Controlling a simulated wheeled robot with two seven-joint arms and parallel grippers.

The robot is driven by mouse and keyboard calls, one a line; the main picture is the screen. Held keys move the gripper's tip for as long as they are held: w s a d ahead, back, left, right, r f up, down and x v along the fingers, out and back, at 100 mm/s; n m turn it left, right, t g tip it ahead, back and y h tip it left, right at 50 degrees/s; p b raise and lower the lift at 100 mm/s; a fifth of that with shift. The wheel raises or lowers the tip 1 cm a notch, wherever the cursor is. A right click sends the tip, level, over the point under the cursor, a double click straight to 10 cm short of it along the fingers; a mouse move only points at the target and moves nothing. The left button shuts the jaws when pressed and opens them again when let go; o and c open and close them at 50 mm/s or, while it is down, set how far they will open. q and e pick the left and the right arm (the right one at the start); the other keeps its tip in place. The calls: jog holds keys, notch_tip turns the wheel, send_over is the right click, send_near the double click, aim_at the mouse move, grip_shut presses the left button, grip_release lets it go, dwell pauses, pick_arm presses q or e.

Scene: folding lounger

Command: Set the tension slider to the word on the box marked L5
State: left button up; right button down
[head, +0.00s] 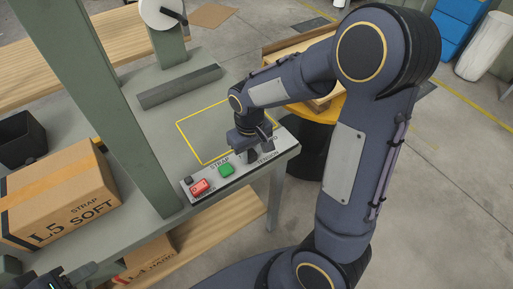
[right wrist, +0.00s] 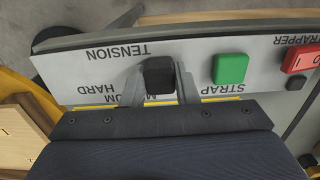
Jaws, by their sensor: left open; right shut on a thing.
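The box marked L5 (head: 68,205) stands at the left of the bench and reads STRAP, L5, SOFT. The control panel (head: 190,192) lies along the bench's front edge. My right gripper (head: 246,153) is over it, shut on the black tension slider knob (right wrist: 158,78), with a finger on either side. Upside down in the right wrist view are TENSION, HARD and a partly covered word, probably MEDIUM. My gripper hides the other markings, so the exact setting cannot be told. My left gripper (head: 62,282) is open and empty at the lower left, partly cut off.
A green button (head: 226,170) and a red switch (head: 200,187) sit beside the slider on the panel. A yellow outline and a grey bar (head: 180,87) are behind it. A second box (head: 148,262) reading HARD is on the lower shelf.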

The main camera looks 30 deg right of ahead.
aim_at(249, 153)
jog(key=shift+a, duration=0.15)
jog(key=c, duration=1.1)
grip_release()
jog(key=shift+a, duration=0.15)
notch_tip(249, 153, up, 8)
jog(key=shift+f+p, duration=0.1)
jog(key=shift+p, duration=0.25)
